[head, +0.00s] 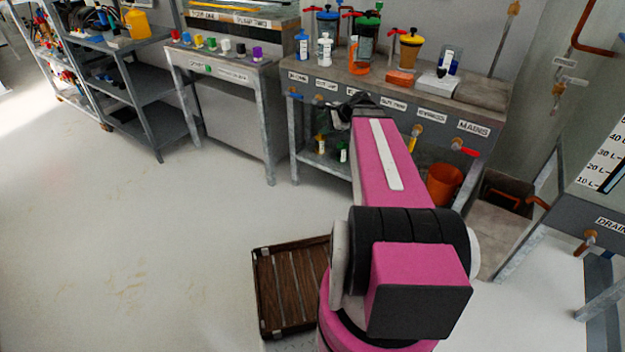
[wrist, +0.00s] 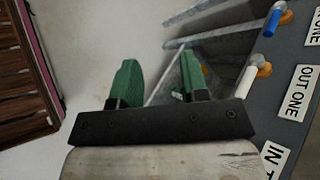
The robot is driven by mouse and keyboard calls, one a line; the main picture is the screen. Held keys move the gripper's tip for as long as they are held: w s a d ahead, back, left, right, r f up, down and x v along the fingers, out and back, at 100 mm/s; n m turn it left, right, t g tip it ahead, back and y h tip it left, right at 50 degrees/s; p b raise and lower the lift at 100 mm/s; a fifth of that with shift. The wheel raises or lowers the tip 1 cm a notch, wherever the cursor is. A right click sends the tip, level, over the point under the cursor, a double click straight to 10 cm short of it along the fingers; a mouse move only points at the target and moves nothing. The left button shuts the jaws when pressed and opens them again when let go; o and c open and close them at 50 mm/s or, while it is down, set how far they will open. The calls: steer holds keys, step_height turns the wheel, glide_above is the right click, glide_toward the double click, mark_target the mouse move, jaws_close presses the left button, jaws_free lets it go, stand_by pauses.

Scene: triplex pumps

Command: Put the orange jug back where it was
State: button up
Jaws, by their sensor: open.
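I cannot tell for sure which thing is the orange jug. A yellow-orange jug-like container (head: 137,24) stands on the grey shelf at the upper left. A plain orange bucket-like vessel (head: 444,184) is low under the pump bench at the right. My gripper (head: 357,104) is at the bench's front edge, partly hidden by my pink arm. In the wrist view my gripper (wrist: 158,78) has its two green fingers apart with nothing held between them. Neither orange vessel shows in the wrist view.
The pump bench (head: 485,146) carries labelled taps, several vessels, an orange block (head: 400,78) and a white box (head: 432,83). Small bottles (head: 343,152) stand on its lower shelf. A wooden crate (head: 259,295) lies on the floor beside my arm. The floor at left is clear.

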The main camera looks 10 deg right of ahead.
steer(key=s+a+f+n+g+h, duration=0.3)
steer(key=s+f+n, duration=0.3)
steer(key=s+n, duration=0.2)
steer(key=s+a+f+n+g+h, duration=0.3)
steer(key=s+a+f+n+h, duration=0.1)
steer(key=s+a+f+n, duration=0.1)
steer(key=shift+s+a+f+n+h, duration=0.35)
steer(key=shift+s+f+n, duration=0.4)
steer(key=shift+s+n, duration=0.65)
steer(key=shift+d, duration=0.1)
